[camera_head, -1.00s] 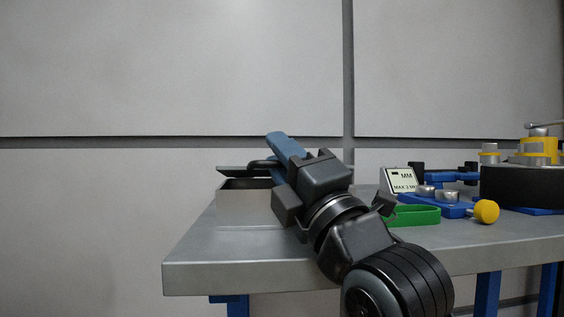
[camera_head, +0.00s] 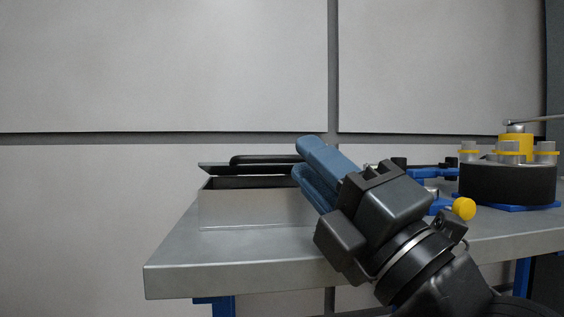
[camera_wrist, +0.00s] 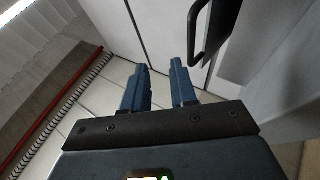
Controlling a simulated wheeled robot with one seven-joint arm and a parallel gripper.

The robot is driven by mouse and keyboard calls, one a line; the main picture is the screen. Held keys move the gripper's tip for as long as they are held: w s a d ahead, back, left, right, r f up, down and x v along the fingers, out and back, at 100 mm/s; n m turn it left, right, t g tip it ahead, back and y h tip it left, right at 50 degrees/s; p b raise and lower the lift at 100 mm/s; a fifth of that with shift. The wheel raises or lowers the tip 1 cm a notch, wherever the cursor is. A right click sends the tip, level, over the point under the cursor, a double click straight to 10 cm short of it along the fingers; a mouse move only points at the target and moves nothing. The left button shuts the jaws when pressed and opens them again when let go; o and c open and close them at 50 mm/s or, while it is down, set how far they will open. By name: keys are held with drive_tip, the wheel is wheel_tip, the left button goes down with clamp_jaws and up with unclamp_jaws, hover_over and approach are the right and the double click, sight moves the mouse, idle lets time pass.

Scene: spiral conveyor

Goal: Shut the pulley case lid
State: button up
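The pulley case (camera_head: 250,208) is a grey box on the left part of the table. Its dark lid (camera_head: 218,169) stands partly raised, with a dark gap above the box's front wall. A black handle (camera_head: 265,160) sits on the lid; the handle also shows in the wrist view (camera_wrist: 196,42). My gripper (camera_head: 302,159) has blue fingers, apart and empty, at the case's right end, covering part of it in the head view. In the wrist view the fingers (camera_wrist: 159,66) have a gap between them, with the handle to their right. I cannot tell whether they touch the lid.
At the right of the table stand a black round fixture (camera_head: 507,184) with yellow and grey parts, and a blue fixture with a yellow knob (camera_head: 464,209). The table's front left (camera_head: 185,258) is clear.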

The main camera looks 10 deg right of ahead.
drive_tip(key=shift+s+d+p, duration=0.35)
drive_tip(key=shift+s+p, duration=0.3)
drive_tip(key=shift+s, duration=0.05)
drive_tip(key=shift+s+d+p, duration=0.35)
drive_tip(key=shift+s+p, duration=0.25)
drive_tip(key=shift+s, duration=0.05)
drive_tip(key=shift+f, duration=0.1)
drive_tip(key=shift+c, duration=0.2)
